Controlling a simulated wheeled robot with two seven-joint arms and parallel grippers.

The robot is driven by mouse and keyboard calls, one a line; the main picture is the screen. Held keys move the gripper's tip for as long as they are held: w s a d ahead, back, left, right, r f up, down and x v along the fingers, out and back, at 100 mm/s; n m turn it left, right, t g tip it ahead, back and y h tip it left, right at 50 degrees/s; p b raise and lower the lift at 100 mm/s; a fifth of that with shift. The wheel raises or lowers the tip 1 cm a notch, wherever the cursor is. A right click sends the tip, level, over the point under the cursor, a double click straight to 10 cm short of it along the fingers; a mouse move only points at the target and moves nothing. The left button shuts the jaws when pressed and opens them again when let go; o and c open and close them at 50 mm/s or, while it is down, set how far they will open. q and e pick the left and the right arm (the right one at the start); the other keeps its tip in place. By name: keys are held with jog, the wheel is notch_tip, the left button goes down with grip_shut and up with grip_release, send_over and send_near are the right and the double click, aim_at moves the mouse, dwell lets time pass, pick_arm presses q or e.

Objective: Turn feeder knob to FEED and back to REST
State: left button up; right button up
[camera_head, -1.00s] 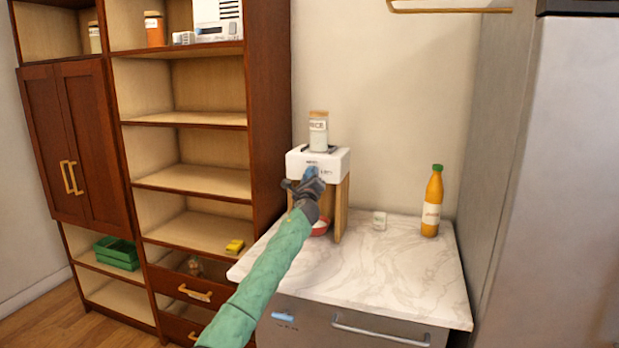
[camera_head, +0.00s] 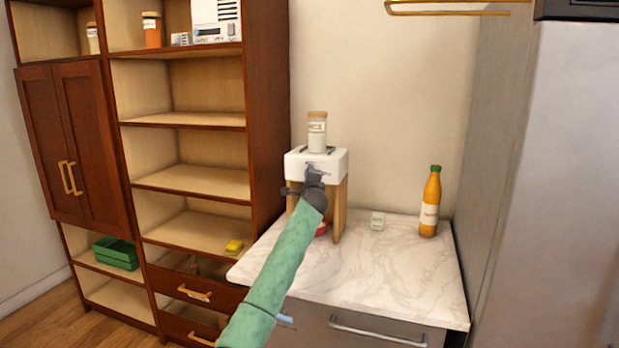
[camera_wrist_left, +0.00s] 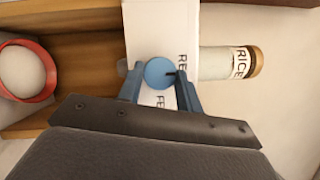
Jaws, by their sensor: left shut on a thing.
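The feeder (camera_head: 335,163) is a white box on wooden legs on the marble counter, with a jar labelled RICE (camera_head: 317,133) on top. Its round blue knob (camera_wrist_left: 157,72) shows in the left wrist view; its dark mark points right, beside the partly covered "RE" lettering. "FE" lettering shows below the knob. My left gripper (camera_head: 312,172) is at the feeder's front; in the left wrist view its blue fingers (camera_wrist_left: 159,80) are shut on the knob from both sides. In the head view my gripper hides the knob. My right gripper is not in view.
A red bowl (camera_wrist_left: 44,82) with white contents stands under the feeder. A tall shelf unit stands left, a grey cabinet right. The front counter (camera_head: 370,275) is clear.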

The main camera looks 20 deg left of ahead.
pick_arm(q)
jog(key=shift+f, duration=0.1)
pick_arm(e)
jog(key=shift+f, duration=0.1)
pick_arm(q)
jog(key=o, duration=1)
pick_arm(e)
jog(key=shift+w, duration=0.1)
pick_arm(q)
jog(key=b+v, duration=0.2)
jog(key=v, duration=0.5)
jog(key=shift+s, duration=0.4)
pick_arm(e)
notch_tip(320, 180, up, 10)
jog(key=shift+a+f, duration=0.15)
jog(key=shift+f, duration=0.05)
pick_arm(q)
jog(key=shift+d, duration=0.1)
